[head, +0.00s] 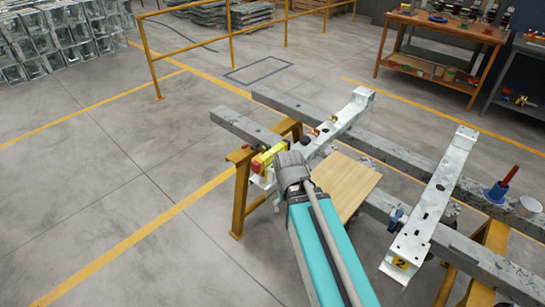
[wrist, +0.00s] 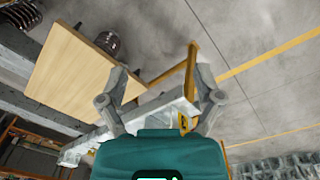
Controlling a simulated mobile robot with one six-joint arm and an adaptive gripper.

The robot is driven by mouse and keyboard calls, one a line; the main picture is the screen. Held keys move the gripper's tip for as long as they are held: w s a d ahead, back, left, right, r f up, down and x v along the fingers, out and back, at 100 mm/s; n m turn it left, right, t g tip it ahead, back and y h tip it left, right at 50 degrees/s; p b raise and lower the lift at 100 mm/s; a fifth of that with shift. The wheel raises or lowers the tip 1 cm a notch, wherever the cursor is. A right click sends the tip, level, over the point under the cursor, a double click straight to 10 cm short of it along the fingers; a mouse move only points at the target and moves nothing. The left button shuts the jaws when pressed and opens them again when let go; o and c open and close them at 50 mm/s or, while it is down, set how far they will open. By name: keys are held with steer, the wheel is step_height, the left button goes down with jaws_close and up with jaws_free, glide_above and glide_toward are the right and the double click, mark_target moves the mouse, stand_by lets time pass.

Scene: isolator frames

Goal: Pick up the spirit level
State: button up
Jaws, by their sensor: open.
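A small yellow block with red parts (head: 267,157) sits at the near end of the left white crossbeam (head: 343,120); I cannot tell for sure whether it is the spirit level. My gripper (head: 292,168) is just right of it in the head view and hides part of that beam end. In the wrist view my gripper (wrist: 160,88) is open, its two fingers wide apart with nothing held. The beam (wrist: 92,143) runs behind the fingers, with a small yellow tag (wrist: 183,123) near the right finger. No clear spirit level shows in the wrist view.
A wooden board (head: 346,184) lies right of my gripper. The right crossbeam (head: 432,205) bears a yellow number tag (head: 401,263). A blue holder with a red handle (head: 499,190) stands on the long grey rail. A workbench (head: 440,50) stands behind.

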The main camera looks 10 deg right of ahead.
steer(key=w+m+t+h+b, duration=0.1)
steer(key=w+m+h+b, duration=0.15)
steer(key=w, duration=0.45)
steer(key=m+t+h+b, duration=0.3)
steer(key=m+t+h, duration=0.3)
steer(key=m+h, duration=0.15)
glide_toward(270, 152)
steer(key=shift+s+a+r, duration=0.75)
steer(key=shift+s+r, duration=0.1)
steer(key=shift+s, duration=0.1)
steer(key=shift+y, duration=0.3)
steer(key=b+x, duration=0.3)
steer(key=x, duration=0.5)
steer(key=shift+a+b, duration=0.1)
steer(key=shift+b, duration=0.2)
steer(key=shift+w+d+f, duration=0.1)
steer(key=shift+w+d, duration=0.1)
steer(key=shift+d, duration=0.1)
steer(key=shift+f, duration=0.1)
